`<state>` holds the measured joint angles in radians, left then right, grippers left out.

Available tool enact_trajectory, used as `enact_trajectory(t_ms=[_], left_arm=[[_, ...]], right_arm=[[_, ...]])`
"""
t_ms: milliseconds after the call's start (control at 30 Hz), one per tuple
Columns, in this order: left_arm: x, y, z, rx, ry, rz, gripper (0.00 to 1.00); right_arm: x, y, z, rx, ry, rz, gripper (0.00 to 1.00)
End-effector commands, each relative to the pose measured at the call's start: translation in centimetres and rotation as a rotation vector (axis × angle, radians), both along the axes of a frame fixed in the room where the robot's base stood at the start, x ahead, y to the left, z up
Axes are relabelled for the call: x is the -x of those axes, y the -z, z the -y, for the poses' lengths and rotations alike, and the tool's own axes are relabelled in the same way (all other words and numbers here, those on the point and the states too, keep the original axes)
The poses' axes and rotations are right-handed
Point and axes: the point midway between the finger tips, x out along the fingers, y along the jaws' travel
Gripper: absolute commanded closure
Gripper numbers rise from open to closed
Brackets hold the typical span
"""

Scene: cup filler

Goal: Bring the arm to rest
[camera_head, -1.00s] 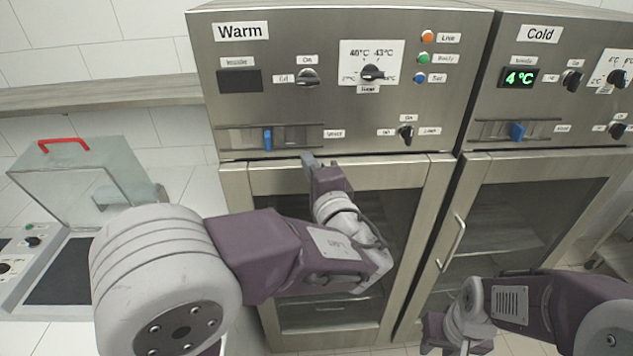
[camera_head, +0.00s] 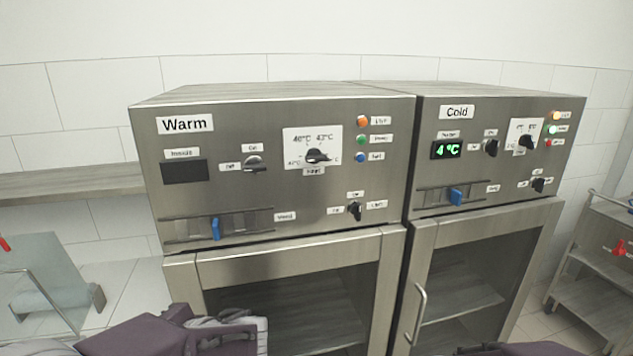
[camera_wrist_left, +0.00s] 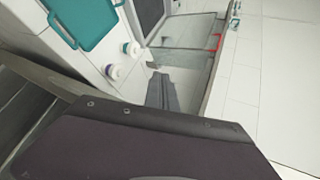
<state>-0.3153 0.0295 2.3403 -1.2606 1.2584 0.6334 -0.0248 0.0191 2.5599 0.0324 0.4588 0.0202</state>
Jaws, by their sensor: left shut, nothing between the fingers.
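My left arm (camera_head: 165,332) comes in at the bottom left of the head view, in front of the Warm cabinet (camera_head: 222,138). Its gripper cannot be made out there. In the left wrist view my left gripper (camera_wrist_left: 160,92) shows as narrow dark grey fingers, shut and empty, beyond a large dark arm part. Only the top of my right arm (camera_head: 530,349) shows at the bottom edge of the head view, and its gripper is out of frame.
The Cold cabinet (camera_head: 475,160) stands right of the Warm one; both glass doors look shut. A cart (camera_head: 600,275) stands far right. The wrist view shows a clear lid with a red handle (camera_wrist_left: 217,42), a teal tray (camera_wrist_left: 85,22) and small white round things (camera_wrist_left: 113,72).

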Motion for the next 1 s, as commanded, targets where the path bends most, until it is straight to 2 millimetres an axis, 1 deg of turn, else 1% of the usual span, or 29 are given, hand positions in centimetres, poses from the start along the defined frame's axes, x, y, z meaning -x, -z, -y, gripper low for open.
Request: enact_trajectory(t_ms=[33, 67, 100, 167, 200, 233, 267, 300, 400, 467, 500, 533, 1000], left_arm=[[3.0, 3.4, -1.1, 0.116, -0.107, -0.07, 1.0], [4.9, 5.5, -1.0, 0.202, -0.168, -0.111, 1.0], [7.3, 8.3, -0.3, 0.33, -0.248, -0.155, 1.0], [10.3, 12.2, 2.2, 0.546, -0.356, -0.193, 1.0], [11.4, 14.2, 4.4, 0.689, -0.411, -0.193, 1.0], [11.7, 15.3, 6.2, 0.783, -0.438, -0.182, 1.0], [11.7, 16.2, 7.8, 0.866, -0.457, -0.166, 1.0], [11.3, 17.0, 9.9, 0.962, -0.466, -0.139, 1.0], [9.6, 17.8, 13.2, 1.119, -0.453, -0.062, 1.0], [8.3, 17.8, 14.2, 1.169, -0.422, -0.019, 1.0], [7.5, 17.8, 14.4, 1.181, -0.389, -0.004, 1.0], [7.3, 17.7, 14.3, 1.18, -0.368, -0.005, 1.0], [7.3, 17.7, 14.3, 1.174, -0.351, -0.017, 1.0]], right_arm=[[0.0, 0.0, 0.0, 0.0, 0.0, 0.0, 0.67], [0.0, 0.1, 0.0, 0.0, 0.0, 0.0, 0.67], [0.0, 0.1, 0.0, 0.0, 0.0, 0.0, 0.67], [0.0, 0.1, 0.0, 0.0, 0.0, 0.0, 0.67], [0.0, 0.1, 0.0, 0.0, 0.0, 0.0, 0.67], [0.0, 0.1, 0.0, 0.0, 0.0, 0.0, 0.67], [0.0, 0.1, 0.0, 0.0, 0.0, 0.0, 0.67], [0.0, 0.1, 0.0, 0.0, 0.0, 0.0, 0.67], [0.0, 0.1, 0.0, 0.0, 0.0, 0.0, 0.67], [0.0, 0.1, 0.0, 0.0, 0.0, 0.0, 0.67], [0.0, 0.1, 0.0, 0.0, 0.0, 0.0, 0.67], [0.0, 0.1, 0.0, 0.0, 0.0, 0.0, 0.67], [0.0, 0.1, 0.0, 0.0, 0.0, 0.0, 0.67]])
